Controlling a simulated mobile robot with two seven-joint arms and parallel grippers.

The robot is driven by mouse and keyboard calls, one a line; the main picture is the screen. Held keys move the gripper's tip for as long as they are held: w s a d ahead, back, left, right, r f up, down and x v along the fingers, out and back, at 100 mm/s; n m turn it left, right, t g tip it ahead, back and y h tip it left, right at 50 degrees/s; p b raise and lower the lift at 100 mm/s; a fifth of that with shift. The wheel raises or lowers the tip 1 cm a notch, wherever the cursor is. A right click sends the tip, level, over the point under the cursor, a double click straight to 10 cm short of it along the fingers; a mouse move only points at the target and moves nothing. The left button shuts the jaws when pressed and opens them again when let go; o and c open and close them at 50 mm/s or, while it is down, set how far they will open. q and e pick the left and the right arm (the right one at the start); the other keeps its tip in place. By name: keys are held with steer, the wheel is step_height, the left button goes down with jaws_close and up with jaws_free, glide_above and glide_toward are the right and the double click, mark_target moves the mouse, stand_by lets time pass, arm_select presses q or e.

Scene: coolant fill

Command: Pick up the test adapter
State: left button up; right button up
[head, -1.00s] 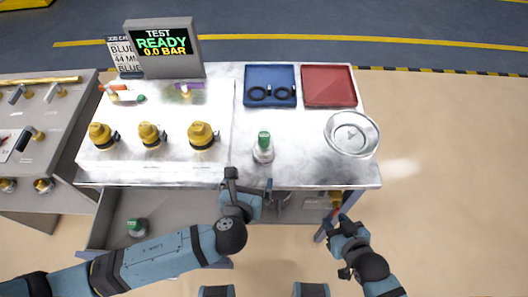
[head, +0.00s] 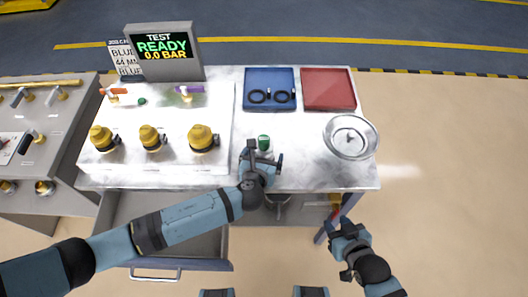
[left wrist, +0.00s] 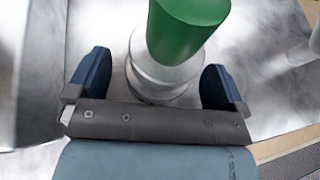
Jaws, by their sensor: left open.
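A silver piece with a green top, which I take to be the test adapter (head: 264,142), stands upright near the front of the white bench. In the left wrist view its green top (left wrist: 185,28) and silver round body (left wrist: 160,82) stand between my two fingers, with a gap on each side. My left gripper (head: 265,159) is open around the near side of it and partly hides its body in the head view.
A blue tray (head: 270,78) with black rings and a red tray (head: 328,90) lie at the back. A metal bowl (head: 350,138) is at the right. Several yellow-capped fittings (head: 152,138) stand left, below the display (head: 163,47). An open drawer (head: 205,243) is under my left arm.

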arm_select(q)
steer(key=shift+w+f, duration=0.15)
steer(key=shift+w, duration=0.15)
steer(key=c, duration=1.1)
steer(key=shift+o, duration=0.2)
steer(key=shift+r, duration=0.25)
step_height(320, 180, up, 20)
steer(key=shift+f+p, duration=0.15)
steer(key=shift+p, duration=0.25)
steer(key=shift+f, duration=0.15)
